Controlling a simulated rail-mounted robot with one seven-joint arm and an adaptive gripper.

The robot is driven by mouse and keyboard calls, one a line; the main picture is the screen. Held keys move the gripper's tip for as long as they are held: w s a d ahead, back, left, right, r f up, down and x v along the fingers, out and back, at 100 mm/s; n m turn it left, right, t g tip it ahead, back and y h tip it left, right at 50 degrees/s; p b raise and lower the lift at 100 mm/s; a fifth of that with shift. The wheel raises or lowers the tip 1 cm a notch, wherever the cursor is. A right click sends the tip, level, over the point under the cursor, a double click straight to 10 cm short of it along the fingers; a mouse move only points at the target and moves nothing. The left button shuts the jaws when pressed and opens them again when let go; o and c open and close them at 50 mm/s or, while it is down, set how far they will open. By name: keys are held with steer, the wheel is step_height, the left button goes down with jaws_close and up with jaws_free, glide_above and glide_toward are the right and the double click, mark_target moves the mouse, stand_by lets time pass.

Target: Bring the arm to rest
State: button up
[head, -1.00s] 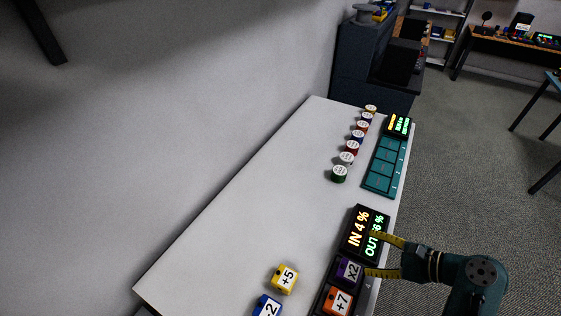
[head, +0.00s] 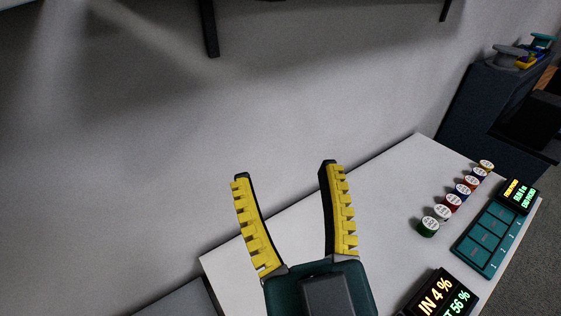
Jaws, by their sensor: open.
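My gripper (head: 285,178) is large in the lower middle of the head view. Its two yellow toothed fingers are spread wide and point up towards the wall, with nothing between them. It is in front of the white table (head: 385,200) and hides part of its left side. Its height above the table cannot be told.
A row of several round spools (head: 453,201) stands on the table at the right, beside a teal slotted tray (head: 488,243) with a small display (head: 518,193). A lit IN/OUT display (head: 442,295) is at the bottom right. A dark cabinet (head: 490,110) stands beyond. The wall (head: 130,150) fills the left.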

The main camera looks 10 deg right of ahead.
step_height(320, 180, up, 31)
steer(key=p, duration=3)
steer(key=shift+f, duration=0.2)
